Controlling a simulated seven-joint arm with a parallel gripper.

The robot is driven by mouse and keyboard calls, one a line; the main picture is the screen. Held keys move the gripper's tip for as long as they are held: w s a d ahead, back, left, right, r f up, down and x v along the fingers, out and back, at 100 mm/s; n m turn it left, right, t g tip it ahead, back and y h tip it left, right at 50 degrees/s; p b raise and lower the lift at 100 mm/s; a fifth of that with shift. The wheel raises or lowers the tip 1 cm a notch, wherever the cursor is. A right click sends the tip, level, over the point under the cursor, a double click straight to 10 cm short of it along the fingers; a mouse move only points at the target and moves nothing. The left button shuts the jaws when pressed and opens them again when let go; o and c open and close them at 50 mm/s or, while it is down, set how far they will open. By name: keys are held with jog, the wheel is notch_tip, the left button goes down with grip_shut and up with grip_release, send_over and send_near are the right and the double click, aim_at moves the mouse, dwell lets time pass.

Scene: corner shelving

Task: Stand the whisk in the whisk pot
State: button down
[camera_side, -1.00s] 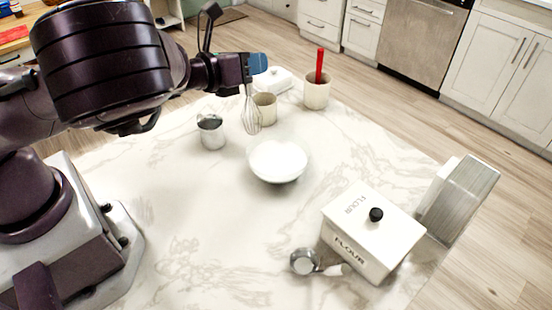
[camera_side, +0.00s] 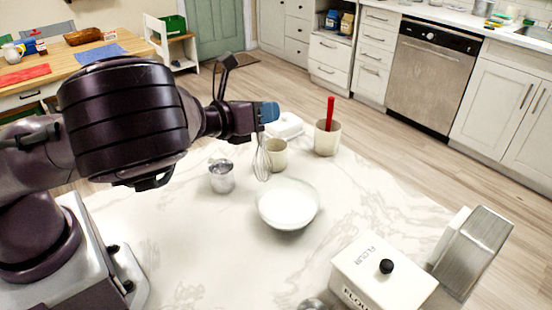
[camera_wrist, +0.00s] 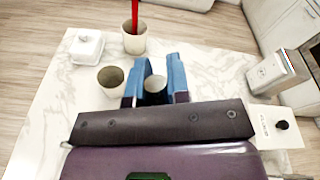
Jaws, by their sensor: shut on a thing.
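My gripper (camera_side: 268,112), with blue fingertips, is shut on the whisk and also shows in the wrist view (camera_wrist: 158,80). The whisk (camera_side: 261,160) hangs down with its wire loops lowest. An empty cream pot (camera_side: 277,156), apparently the whisk pot, stands upright on the counter. In the side view, the wires overlap the pot's left edge in front of it; they do not appear inside. In the wrist view, the pot (camera_wrist: 110,80) is just left of the blue fingers. The whisk's handle is mostly hidden by the fingers.
A larger cream pot (camera_side: 327,141) holds a red utensil, with a white lidded dish (camera_side: 286,125) behind. The flour box (camera_side: 384,275) is at front right.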

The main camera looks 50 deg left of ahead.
dwell(0.4)
jog(key=shift+w+a+r+m+t, duration=1.1)
jog(key=shift+w+a+r+m, duration=0.95)
jog(key=shift+w+a, duration=3.15)
notch_tip(320, 180, down, 11)
jog(key=w+d, duration=0.1)
jog(key=shift+d+f, duration=0.15)
jog(key=shift+f, duration=0.05)
jog(key=c, duration=1)
grip_release()
